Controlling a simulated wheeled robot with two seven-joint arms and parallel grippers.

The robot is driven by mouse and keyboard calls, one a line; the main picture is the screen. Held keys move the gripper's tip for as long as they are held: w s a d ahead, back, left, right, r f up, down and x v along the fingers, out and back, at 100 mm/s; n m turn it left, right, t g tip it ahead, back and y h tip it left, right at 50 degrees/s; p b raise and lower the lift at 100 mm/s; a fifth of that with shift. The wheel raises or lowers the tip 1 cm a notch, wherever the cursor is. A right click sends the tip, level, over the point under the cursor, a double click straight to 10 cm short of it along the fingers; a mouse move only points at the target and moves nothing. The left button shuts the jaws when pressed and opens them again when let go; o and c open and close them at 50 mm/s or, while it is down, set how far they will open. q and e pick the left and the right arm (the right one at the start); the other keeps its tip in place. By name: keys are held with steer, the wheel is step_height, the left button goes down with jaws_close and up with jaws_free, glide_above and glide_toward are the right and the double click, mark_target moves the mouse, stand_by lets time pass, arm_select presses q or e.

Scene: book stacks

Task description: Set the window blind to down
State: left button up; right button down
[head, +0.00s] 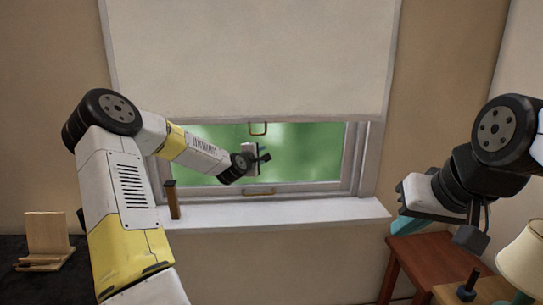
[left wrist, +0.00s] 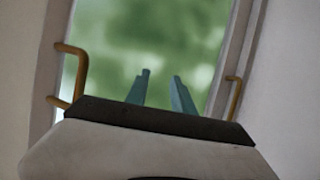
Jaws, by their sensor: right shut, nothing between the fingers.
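The off-white window blind (head: 250,60) hangs over the upper part of the window, its lower edge above a strip of green glass. A brass pull handle (head: 258,129) hangs at that edge. It appears to be the larger handle at left in the left wrist view (left wrist: 75,75). My left gripper (head: 258,156) is in front of the glass, just below the pull. In the left wrist view its two teal fingers (left wrist: 162,90) are apart with nothing between them. My right gripper (head: 405,223) is shut and empty at the right, partly hidden by its arm.
A second brass handle (head: 258,192) is on the lower window frame. The white sill (head: 290,210) holds a dark upright object (head: 172,200) at left. A wooden table (head: 425,262) and lamp (head: 525,260) stand at lower right. A wooden stand (head: 46,235) is at left.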

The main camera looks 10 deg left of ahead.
arm_select(q)
steer(key=v, duration=0.7)
steer(key=shift+s, duration=0.4)
